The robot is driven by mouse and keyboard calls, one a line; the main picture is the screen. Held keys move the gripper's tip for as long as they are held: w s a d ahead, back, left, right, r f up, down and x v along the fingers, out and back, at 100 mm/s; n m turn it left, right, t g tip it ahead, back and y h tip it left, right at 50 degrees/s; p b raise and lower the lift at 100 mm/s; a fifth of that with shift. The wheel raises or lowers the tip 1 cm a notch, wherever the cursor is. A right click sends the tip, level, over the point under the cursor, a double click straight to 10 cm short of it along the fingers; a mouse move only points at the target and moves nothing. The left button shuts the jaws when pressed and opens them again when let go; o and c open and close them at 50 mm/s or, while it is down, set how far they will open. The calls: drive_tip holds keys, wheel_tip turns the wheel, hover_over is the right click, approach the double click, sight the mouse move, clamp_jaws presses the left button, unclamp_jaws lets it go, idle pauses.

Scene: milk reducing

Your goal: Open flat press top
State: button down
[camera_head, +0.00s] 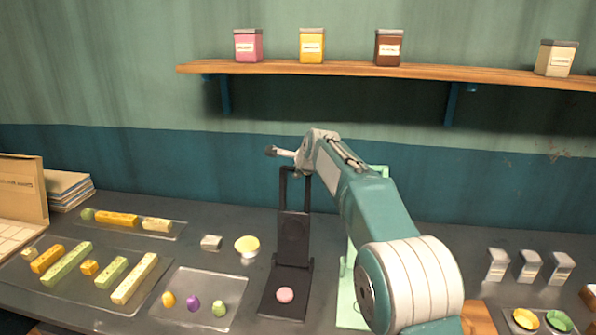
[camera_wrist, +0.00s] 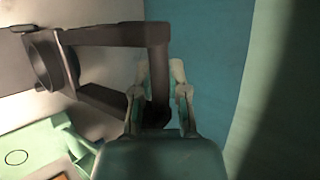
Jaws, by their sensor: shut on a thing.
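The flat press is black. Its base (camera_head: 291,280) lies on the table, and its top (camera_head: 293,238) stands upright, raised from the base. A loop handle (camera_head: 283,185) rises from the top. A round pink piece (camera_head: 285,295) sits on the base. My gripper (camera_wrist: 160,72) is shut on the handle (camera_wrist: 110,35); its two fingers lie on either side of the end bar in the wrist view. In the head view my arm reaches over the press, and its wrist partly hides the handle's upper end.
A pale green frame (camera_head: 346,285) stands close right of the press, partly behind my arm. A tray (camera_head: 235,285) with small coloured pieces lies to the left. A yellow round dish (camera_head: 247,244) stands nearby. A wooden shelf (camera_head: 420,71) with jars is on the wall above.

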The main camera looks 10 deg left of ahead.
drive_tip(key=shift+a+r, duration=0.15)
drive_tip(key=shift+r, duration=0.1)
drive_tip(key=c, duration=0.8)
unclamp_jaws()
drive_tip(key=shift+o, duration=0.8)
drive_tip(key=shift+s+a, duration=0.1)
drive_tip(key=shift+a+f, duration=0.1)
drive_tip(key=shift+f, duration=0.05)
drive_tip(key=shift+s+d+r, duration=0.15)
drive_tip(key=shift+d+r, duration=0.1)
drive_tip(key=shift+d, duration=0.1)
drive_tip(key=v, duration=1.1)
drive_tip(key=shift+s+a, duration=0.15)
